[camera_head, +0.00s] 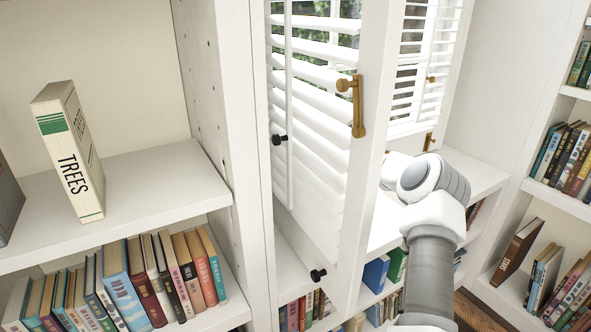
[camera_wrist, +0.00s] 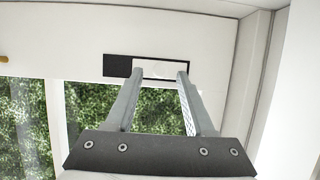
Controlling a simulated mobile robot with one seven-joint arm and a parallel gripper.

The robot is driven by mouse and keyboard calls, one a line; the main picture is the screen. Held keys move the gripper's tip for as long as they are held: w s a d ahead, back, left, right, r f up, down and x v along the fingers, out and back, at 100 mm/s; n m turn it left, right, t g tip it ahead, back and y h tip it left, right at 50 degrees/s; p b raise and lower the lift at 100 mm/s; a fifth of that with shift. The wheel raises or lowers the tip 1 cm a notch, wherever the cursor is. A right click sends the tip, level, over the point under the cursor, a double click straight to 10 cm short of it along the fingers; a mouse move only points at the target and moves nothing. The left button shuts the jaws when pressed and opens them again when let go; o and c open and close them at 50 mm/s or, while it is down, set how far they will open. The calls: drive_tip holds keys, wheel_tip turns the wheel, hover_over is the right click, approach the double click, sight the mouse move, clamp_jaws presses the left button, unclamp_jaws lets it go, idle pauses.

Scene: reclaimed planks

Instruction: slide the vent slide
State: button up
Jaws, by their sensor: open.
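The vent (camera_wrist: 117,65) is a dark slot in the white window head in the wrist view. Its slide (camera_wrist: 160,66) is a pale plate that covers the right part and leaves the left part dark. My gripper (camera_wrist: 160,74) is open, its two fingertips apart in front of the slide near its left and right ends. Nothing shows between the fingers. I cannot tell whether the tips touch the slide. The head view shows my arm but not the vent or my fingers.
A white louvred shutter (camera_head: 310,130) with a brass handle (camera_head: 357,100) stands open beside my arm in the head view. Bookshelves with books (camera_head: 150,280) stand left and right. In the wrist view, a side wall (camera_wrist: 245,70) rises close right of the vent.

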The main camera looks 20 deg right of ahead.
drive_tip(key=shift+w+f, duration=0.15)
drive_tip(key=shift+w, duration=0.15)
clamp_jaws()
idle(1.4)
